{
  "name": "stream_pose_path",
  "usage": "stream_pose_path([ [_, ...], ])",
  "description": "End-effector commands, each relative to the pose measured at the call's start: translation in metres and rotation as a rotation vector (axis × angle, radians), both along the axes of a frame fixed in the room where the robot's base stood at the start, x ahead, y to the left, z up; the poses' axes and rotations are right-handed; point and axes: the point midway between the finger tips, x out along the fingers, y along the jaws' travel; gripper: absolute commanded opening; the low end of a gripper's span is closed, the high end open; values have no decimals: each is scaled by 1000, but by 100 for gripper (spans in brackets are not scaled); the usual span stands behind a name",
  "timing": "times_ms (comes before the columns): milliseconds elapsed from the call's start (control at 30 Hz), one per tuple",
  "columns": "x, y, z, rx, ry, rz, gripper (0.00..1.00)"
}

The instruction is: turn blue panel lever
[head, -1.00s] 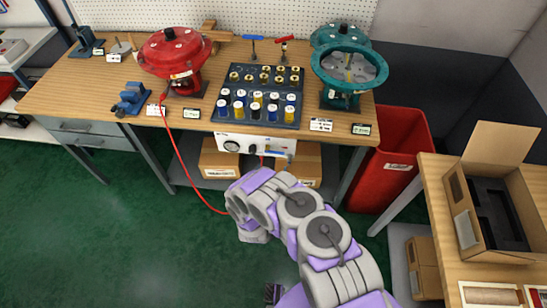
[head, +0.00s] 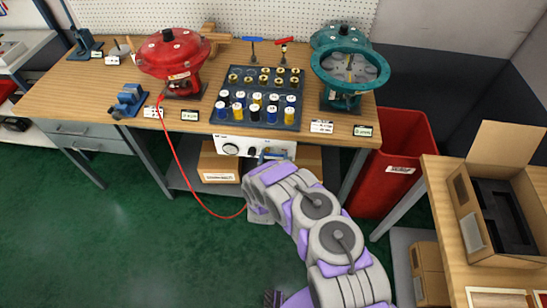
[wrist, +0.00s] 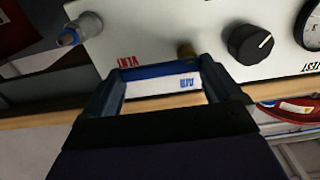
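The white control panel (head: 240,146) hangs under the bench's front edge. In the wrist view it appears upside down, with red VENT and blue AIR lettering. The blue lever (wrist: 160,71) shows as a blue bar across the panel, near a brass fitting (wrist: 187,50). My gripper (wrist: 163,88) is open, one finger at each end of the visible bar. I cannot tell whether the fingers touch it. In the head view my gripper (head: 269,156) is at the panel's front, right of the black knob (head: 252,152), and my arm partly hides this area.
The black knob (wrist: 250,44) and a gauge (wrist: 312,25) are close beside my gripper. A red hose (head: 178,160) hangs from the bench. Boxes (head: 219,163) stand below, and a red bin (head: 395,160) is at right.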

Motion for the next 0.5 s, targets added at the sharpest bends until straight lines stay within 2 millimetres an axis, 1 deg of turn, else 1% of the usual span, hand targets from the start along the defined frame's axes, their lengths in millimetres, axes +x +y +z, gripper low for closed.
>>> stream_pose_path([
  [33, 0, 0, 0, 0, 0, 0, 87],
  [67, 0, 0, 0, 0, 0, 0, 84],
  [500, 0, 1, -1, -1, 1, 0, 42],
])
